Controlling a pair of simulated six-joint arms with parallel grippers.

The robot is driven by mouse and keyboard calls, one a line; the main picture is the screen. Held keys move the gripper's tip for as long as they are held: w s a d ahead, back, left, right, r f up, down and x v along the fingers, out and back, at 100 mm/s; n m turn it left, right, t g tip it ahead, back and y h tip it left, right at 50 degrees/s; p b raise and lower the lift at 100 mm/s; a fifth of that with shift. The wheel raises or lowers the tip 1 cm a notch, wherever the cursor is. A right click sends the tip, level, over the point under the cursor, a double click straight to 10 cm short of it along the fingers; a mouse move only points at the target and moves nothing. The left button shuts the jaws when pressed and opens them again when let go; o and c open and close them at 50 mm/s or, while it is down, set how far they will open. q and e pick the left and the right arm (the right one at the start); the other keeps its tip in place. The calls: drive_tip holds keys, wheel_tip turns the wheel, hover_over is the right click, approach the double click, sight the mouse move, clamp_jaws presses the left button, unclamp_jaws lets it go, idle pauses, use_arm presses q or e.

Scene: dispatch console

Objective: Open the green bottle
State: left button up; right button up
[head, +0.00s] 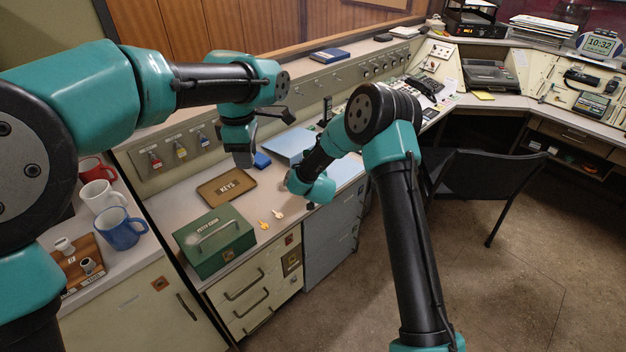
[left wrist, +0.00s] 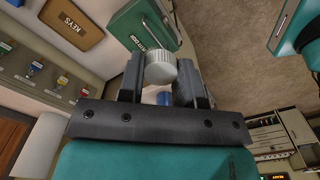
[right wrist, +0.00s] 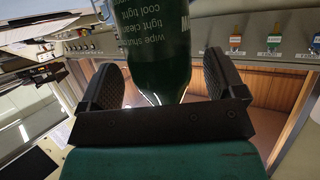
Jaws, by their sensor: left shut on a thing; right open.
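My left gripper (head: 241,156) hangs above the keys tray in the head view. In the left wrist view it is shut on a white ribbed cap (left wrist: 160,69). No bottle shows under the cap in that view, and none below this gripper in the head view. The green bottle (right wrist: 152,42) with pale printed text shows in the right wrist view, cut off by the top edge. My right gripper (right wrist: 163,66) is open, with one finger on each side of the bottle. The bottle cannot be made out in the head view.
The green cash box (head: 214,238) and the keys tray (head: 227,186) are on the counter, with loose keys (head: 264,224) beside the box. Mugs (head: 121,228) stand at the left. A blue box (head: 262,160) lies near the back panel. A black chair (head: 484,176) stands at the right.

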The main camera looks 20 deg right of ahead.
drive_tip(key=v, duration=1)
drive_tip(key=shift+s, duration=0.1)
drive_tip(key=s+a+f+g+y, duration=0.2)
drive_tip(key=s+f+g, duration=0.1)
drive_tip(key=s+f, duration=0.4)
drive_tip(key=s+a+f+g+y, duration=0.2)
drive_tip(key=s+a+f+g, duration=0.1)
drive_tip(key=s+f, duration=0.45)
drive_tip(key=s+a+f+g+y, duration=0.1)
drive_tip(key=s+f+g, duration=0.1)
drive_tip(key=s, duration=0.5)
drive_tip(key=s+a+f+g+y, duration=0.1)
drive_tip(key=s+a+f+g, duration=0.1)
drive_tip(key=s, duration=0.6)
drive_tip(key=shift+f+g, duration=0.85)
drive_tip(key=shift+g, duration=0.35)
